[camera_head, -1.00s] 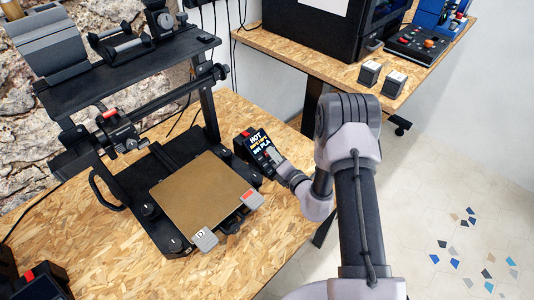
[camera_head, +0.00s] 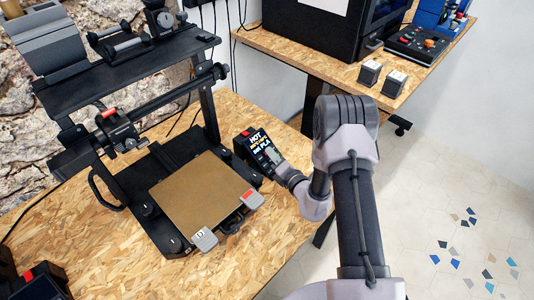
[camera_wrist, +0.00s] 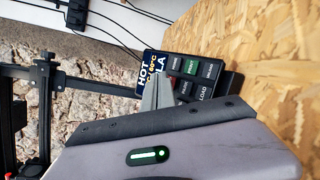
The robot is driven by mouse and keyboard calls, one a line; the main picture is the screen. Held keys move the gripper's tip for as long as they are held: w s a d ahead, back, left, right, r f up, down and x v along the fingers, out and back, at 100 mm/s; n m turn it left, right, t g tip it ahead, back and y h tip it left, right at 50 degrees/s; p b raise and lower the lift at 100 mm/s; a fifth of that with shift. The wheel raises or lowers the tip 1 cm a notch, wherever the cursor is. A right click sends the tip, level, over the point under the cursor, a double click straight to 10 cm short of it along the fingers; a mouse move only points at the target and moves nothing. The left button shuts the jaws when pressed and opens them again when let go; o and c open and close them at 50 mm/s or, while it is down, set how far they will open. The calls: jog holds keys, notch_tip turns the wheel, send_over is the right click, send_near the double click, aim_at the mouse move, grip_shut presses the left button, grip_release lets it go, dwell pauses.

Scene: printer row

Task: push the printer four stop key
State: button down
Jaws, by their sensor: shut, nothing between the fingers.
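The printer (camera_head: 118,178) with a tan bed stands on the left wooden table. Its black control box (camera_head: 250,143), at the bed's right rear corner, has a lit screen reading HOT and PLA. In the wrist view the screen (camera_wrist: 146,68) is beside a keypad (camera_wrist: 198,80) with a green key and several dark keys. My gripper (camera_wrist: 158,82) is shut and empty, with its tips over the near edge of the keypad beside the screen. I cannot tell whether they touch. No stop key can be made out; the fingers hide part of the keypad.
A second wooden table (camera_head: 290,52) at the back holds a large black machine (camera_head: 318,30), two small dark boxes and a control panel (camera_head: 418,42). Part of another dark device (camera_head: 42,282) shows at the lower left. The left table's front area is clear.

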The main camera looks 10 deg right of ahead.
jog(key=shift+w+a+f, duration=0.15)
jog(key=shift+w+f, duration=0.05)
jog(key=shift+f, duration=0.1)
dwell(0.4)
jog(key=shift+r, duration=0.1)
jog(key=shift+s+d+r+p, duration=0.3)
jog(key=shift+s+r+p, duration=0.1)
jog(key=shift+r, duration=0.15)
jog(key=r+p, duration=0.1)
jog(key=s+d+r+p, duration=0.1)
jog(key=s+r+p, duration=0.1)
jog(key=r, duration=0.1)
jog(key=shift+s+d, duration=0.25)
jog(key=shift+d, duration=0.15)
dwell(0.7)
